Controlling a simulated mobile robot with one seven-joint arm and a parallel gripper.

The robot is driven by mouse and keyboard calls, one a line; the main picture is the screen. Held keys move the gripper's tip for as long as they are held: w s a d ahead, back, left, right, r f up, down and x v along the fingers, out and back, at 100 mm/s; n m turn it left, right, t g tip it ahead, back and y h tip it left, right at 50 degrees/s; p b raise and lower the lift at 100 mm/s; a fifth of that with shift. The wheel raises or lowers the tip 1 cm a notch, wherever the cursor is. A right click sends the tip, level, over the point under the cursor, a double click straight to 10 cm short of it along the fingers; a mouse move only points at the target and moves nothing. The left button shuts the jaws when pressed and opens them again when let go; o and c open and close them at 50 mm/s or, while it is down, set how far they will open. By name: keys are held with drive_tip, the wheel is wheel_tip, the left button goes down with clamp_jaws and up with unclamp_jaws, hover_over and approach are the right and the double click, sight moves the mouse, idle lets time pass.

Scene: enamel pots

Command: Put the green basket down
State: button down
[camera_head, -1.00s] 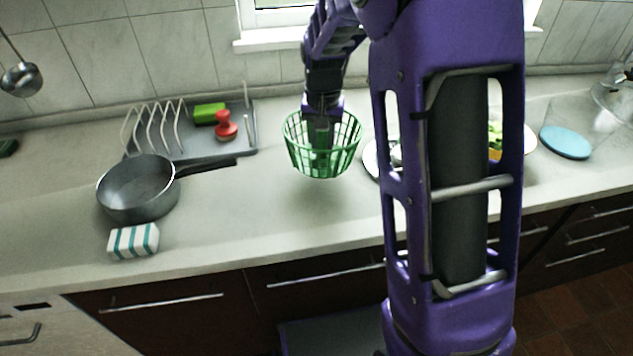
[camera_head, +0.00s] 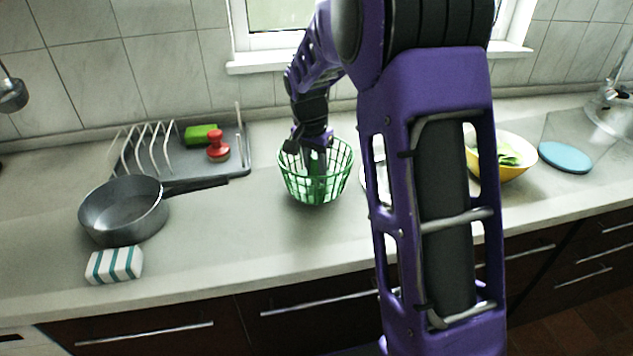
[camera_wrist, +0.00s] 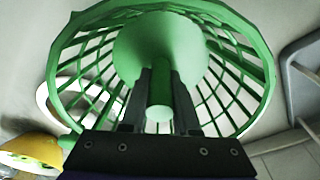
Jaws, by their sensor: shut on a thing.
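The green basket (camera_head: 291,184) is an openwork round basket with a wide rim, upright over the middle of the counter in the head view. In the wrist view its rim and slats (camera_wrist: 66,72) surround a solid green base with a green post standing in the middle. My gripper (camera_wrist: 160,85) reaches down inside the basket and is shut on that post. In the head view my gripper (camera_head: 316,178) shows partly through the slats. The basket's underside is close to the counter (camera_head: 250,235), but I cannot tell whether it touches.
A pale plate, partly hidden by my arm, is close right. A yellow bowl (camera_head: 502,170) lies farther right. Counter in front is clear.

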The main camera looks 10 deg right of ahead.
sight(314, 157)
drive_tip(key=shift+f, duration=1.35)
drive_tip(key=shift+f, duration=0.2)
drive_tip(key=c, duration=0.7)
unclamp_jaws()
drive_tip(key=shift+o, duration=0.2)
drive_tip(key=shift+r, duration=0.1)
drive_tip(key=r, duration=0.4)
drive_tip(key=r+p, duration=0.1)
drive_tip(key=r, duration=0.3)
drive_tip(key=s+a+r, duration=0.1)
drive_tip(key=r, duration=0.3)
drive_tip(key=shift+s+a+p, duration=0.1)
drive_tip(key=shift+p, duration=0.25)
